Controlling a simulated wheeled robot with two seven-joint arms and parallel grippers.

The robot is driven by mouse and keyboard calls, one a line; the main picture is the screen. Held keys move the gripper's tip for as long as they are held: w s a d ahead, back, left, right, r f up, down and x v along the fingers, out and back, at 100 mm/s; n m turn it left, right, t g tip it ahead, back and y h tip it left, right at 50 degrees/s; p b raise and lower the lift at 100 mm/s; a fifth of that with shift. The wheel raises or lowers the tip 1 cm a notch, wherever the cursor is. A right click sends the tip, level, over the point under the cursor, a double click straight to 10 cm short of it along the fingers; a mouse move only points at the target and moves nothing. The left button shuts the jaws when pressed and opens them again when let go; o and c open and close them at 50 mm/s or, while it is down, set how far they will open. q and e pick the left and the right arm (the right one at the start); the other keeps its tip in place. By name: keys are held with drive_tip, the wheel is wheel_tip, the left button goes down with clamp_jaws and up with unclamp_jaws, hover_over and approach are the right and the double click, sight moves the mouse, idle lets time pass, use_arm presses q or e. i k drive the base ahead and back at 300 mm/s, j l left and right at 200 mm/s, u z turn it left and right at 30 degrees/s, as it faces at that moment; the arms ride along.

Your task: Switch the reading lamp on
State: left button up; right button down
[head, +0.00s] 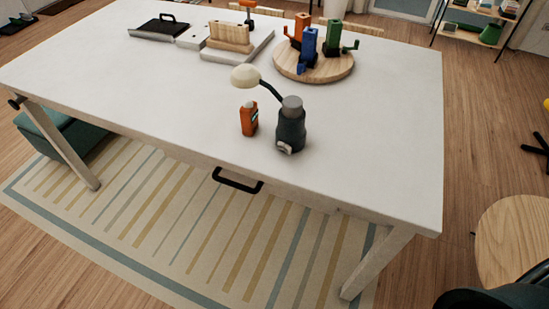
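The reading lamp stands upright on the white table (190,105), near its front edge. It has a cream shade (245,76) and a thin dark arm that slopes down right toward a dark, grey-topped cylindrical body (290,128). The arm appears to join this body. A small knob-like part (284,148) sits low on the body's front. The shade shows no clear glow. Neither my left nor my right gripper is in view.
An orange device (249,118) stands close left of the lamp body. Behind are a round wooden board (335,72) with coloured holders and a wooden block (230,36) on a pale slab. A black drawer handle (237,181) juts from the front. The table's right side is clear.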

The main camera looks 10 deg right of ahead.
sight(281, 146)
drive_tip(key=z, duration=0.5)
drive_tip(key=i+j+z, duration=0.1)
drive_tip(key=j+z, duration=0.2)
drive_tip(key=z, duration=0.15)
drive_tip(key=j+z, duration=0.3)
drive_tip(key=z, duration=0.2)
drive_tip(key=j+z, duration=0.55)
drive_tip(key=j, duration=0.3)
drive_tip(key=k+j+z, duration=0.15)
drive_tip(key=j, duration=0.25)
drive_tip(key=j+z, duration=0.1)
drive_tip(key=j, duration=0.25)
drive_tip(key=k+j+z, duration=0.1)
drive_tip(key=j, duration=0.3)
drive_tip(key=k+j+z, duration=0.1)
drive_tip(key=j, duration=0.25)
drive_tip(key=k+j, duration=0.2)
drive_tip(key=j, duration=0.2)
drive_tip(key=k+j, duration=0.15)
drive_tip(key=j, duration=0.25)
